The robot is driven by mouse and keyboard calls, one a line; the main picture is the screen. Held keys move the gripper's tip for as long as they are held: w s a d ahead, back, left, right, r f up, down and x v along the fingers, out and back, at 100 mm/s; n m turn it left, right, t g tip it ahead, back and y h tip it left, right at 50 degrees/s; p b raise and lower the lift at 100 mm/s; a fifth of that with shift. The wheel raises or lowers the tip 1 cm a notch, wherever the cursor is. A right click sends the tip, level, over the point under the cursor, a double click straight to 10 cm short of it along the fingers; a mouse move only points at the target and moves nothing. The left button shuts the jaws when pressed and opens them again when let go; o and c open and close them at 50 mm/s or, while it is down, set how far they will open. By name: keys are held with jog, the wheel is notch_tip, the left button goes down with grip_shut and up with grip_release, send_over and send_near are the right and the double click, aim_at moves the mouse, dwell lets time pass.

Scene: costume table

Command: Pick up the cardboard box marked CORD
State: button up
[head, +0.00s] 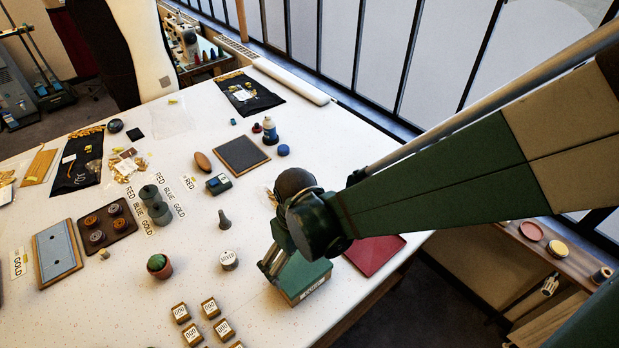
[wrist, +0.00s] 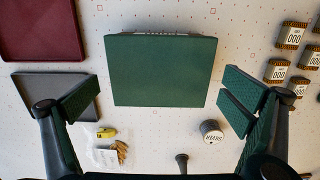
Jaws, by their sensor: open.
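A green box (head: 303,277) with a pale label on its side stands near the front right edge of the table. It also shows from above in the wrist view (wrist: 160,70); the label's letters are too small to read for certain. My gripper (wrist: 159,100) is open and empty, with its two fingers to the left and right of the green box and gaps on both sides. In the head view my gripper (head: 270,262) hangs at the box's left, and my wrist hides part of the box.
Several small brown blocks with white labels (head: 180,312) stand left of the box. A dark red flat thing (head: 374,256) lies right of the box. A dark grey flat thing (wrist: 50,88) lies under the left finger.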

aim_at(300, 266)
jog(key=shift+s+f, duration=0.1)
jog(key=shift+f, duration=2.4)
jog(key=c, duration=0.8)
jog(key=shift+r, duration=0.15)
jog(key=shift+r, duration=4.85)
